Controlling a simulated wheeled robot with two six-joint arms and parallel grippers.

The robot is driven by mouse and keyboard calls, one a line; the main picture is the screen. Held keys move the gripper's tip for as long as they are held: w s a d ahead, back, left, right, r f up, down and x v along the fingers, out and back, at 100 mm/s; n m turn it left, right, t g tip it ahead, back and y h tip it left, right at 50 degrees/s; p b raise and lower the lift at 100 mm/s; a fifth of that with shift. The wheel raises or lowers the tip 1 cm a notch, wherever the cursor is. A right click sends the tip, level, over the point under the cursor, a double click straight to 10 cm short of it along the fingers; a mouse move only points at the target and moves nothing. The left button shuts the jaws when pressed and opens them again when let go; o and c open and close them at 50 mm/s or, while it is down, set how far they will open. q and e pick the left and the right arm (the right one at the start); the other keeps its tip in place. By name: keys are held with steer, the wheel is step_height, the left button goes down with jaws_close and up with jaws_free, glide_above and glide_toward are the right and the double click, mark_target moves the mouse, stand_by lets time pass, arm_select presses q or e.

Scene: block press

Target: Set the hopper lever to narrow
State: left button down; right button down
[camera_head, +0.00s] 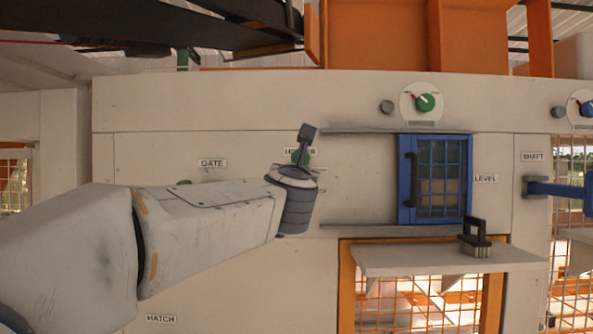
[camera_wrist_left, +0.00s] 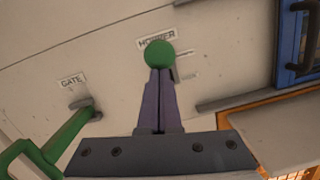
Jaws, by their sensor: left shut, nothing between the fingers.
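The hopper lever's round green knob (camera_wrist_left: 159,53) shows in the left wrist view just below the HOPPER label (camera_wrist_left: 156,38). In the head view the knob (camera_head: 301,157) is partly covered by a dark bar that stands up from my left wrist. My left gripper (camera_wrist_left: 159,72) is shut and empty, with its fingertips right at the lower edge of the knob; I cannot tell whether they touch it. The fingers are hidden behind my wrist in the head view. The lever's shaft and most of its setting marks are hidden. My right gripper is not in view.
A green gate lever (camera_wrist_left: 60,140) lies to the left, under the GATE label (camera_wrist_left: 73,80). To the right are a blue barred sliding door (camera_head: 441,180) between rails, and a shelf (camera_head: 440,260) with a brush (camera_head: 474,243) on it.

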arm_select(q)
steer(key=shift+s+a+r, duration=0.15)
steer(key=shift+a+r, duration=0.1)
steer(key=shift+r, duration=0.6)
step_height(320, 180, down, 5)
steer(key=s+b, duration=0.2)
steer(key=b, duration=0.3)
steer(key=s+r, duration=0.3)
steer(key=s, duration=0.6)
steer(key=shift+s+a+r, duration=0.15)
steer(key=shift+a+r, duration=0.15)
steer(key=shift+a, duration=0.05)
